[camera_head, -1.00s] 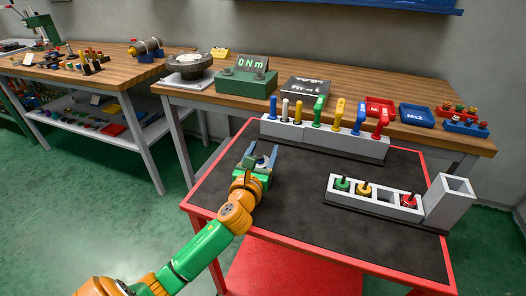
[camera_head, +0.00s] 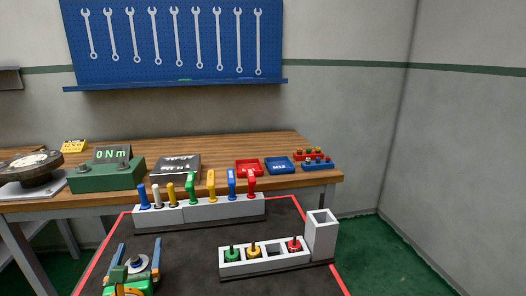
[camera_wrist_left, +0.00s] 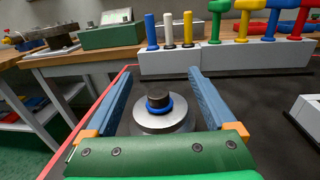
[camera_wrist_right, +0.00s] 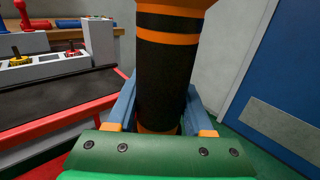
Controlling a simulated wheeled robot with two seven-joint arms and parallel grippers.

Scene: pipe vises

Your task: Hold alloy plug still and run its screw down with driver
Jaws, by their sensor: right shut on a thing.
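The alloy plug, as I take it, is a round silvery metal piece (camera_wrist_left: 165,122) with a dark top and a blue ring, seen in the left wrist view. It also shows in the head view (camera_head: 138,264), low on the black mat. My left gripper (camera_wrist_left: 161,75) is open, with one finger on each side of the plug and visible gaps between. My right gripper (camera_wrist_right: 160,85) is shut on a thick black cylinder with orange bands (camera_wrist_right: 165,70), which looks like the driver. Its tip is out of frame. The right gripper is outside the head view.
A grey rack (camera_head: 200,211) with several coloured-handled tools stands behind the plug. A grey block (camera_head: 265,264) holds green, yellow and red pieces and one empty slot, beside a hollow grey box (camera_head: 321,235). A green box (camera_head: 107,176) reading "0Nm" sits on the wooden bench.

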